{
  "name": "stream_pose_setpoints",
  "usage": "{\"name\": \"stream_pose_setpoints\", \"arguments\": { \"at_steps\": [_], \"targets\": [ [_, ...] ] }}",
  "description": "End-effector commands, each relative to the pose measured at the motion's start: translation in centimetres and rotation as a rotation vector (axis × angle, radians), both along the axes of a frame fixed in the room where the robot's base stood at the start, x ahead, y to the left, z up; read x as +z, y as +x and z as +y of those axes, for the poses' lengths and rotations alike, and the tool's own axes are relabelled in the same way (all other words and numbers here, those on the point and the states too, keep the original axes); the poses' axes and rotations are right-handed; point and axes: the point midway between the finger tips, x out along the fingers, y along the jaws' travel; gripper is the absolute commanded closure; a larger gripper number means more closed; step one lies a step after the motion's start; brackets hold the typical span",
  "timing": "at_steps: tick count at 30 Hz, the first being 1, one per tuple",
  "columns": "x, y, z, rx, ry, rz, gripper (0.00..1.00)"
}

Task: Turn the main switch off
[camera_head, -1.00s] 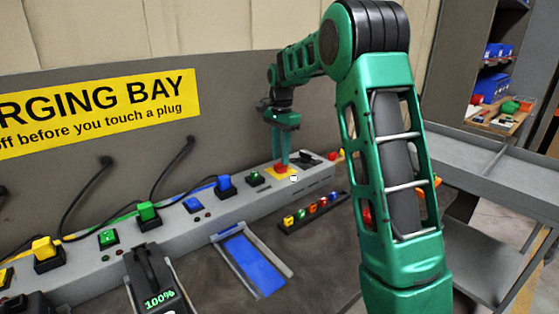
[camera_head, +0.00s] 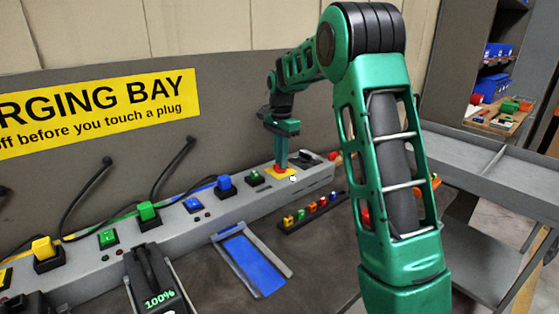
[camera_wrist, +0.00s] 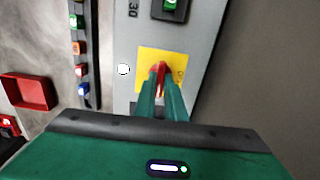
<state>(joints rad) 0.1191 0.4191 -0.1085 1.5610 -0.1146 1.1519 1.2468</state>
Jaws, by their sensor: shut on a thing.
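The main switch is a red handle (camera_wrist: 163,72) on a yellow plate (camera_wrist: 147,58), set in the grey power strip. In the head view the red handle (camera_head: 281,170) shows at the fingertips, on its yellow plate (camera_head: 270,173) near the strip's right end. My gripper (camera_wrist: 162,88) points down from above and is shut on the red handle. It also shows in the head view (camera_head: 281,160). The fingers cover part of the handle and some marking on the plate. A white round piece (camera_wrist: 123,69) sits beside the plate.
A green rocker switch (camera_wrist: 172,5) is close to the plate. Plugs, including a blue one (camera_head: 224,183) and a green one (camera_head: 147,211), stand along the strip. A dark rail of small coloured pieces (camera_head: 312,208) lies in front. A wall stands close behind the strip.

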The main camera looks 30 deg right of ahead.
Motion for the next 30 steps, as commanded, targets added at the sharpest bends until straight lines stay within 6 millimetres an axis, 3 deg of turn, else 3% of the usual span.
{"name": "stream_pose_setpoints", "arguments": {
  "at_steps": [11,30],
  "targets": [
    [0.16,0.28,0.07,0.210,0.000,-0.009,1.00],
    [0.26,0.39,0.08,0.816,-0.003,-0.012,1.00]
  ]
}}
